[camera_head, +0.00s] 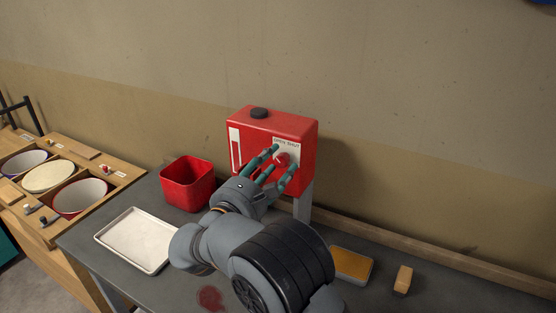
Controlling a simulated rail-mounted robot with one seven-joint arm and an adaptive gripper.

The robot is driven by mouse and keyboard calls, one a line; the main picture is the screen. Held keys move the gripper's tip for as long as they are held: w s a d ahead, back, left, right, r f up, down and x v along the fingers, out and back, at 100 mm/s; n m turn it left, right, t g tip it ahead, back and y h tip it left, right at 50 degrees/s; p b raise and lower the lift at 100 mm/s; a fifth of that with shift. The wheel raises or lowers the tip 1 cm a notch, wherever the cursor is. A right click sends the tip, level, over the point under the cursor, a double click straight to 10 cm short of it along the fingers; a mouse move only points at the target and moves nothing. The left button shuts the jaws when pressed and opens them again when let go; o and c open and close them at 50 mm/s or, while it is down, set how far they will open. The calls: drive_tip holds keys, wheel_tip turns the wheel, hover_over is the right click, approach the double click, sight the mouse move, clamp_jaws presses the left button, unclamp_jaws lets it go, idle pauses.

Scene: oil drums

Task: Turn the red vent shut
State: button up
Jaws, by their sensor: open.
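The red vent (282,159) is a small round red knob on a white label plate on the front of a red tank (302,131). The tank stands on a grey post at the back of the bench and has a black cap on top. My gripper (276,163) is open in front of the tank, its teal fingertips spread to either side of the knob. I cannot tell whether the fingers touch the knob. The knob is partly hidden by the fingers, and its turn angle is too small to read.
A red bin (187,184) stands left of my gripper, with a white tray (136,240) in front of it. A yellow-topped pad (351,264) and a wooden block (403,280) lie at right. A red stain (210,298) marks the bench front. A wooden rack with bowls stands far left.

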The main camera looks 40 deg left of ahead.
drive_tip(key=shift+w, duration=0.5)
drive_tip(key=shift+a, duration=0.1)
drive_tip(key=c, duration=1.1)
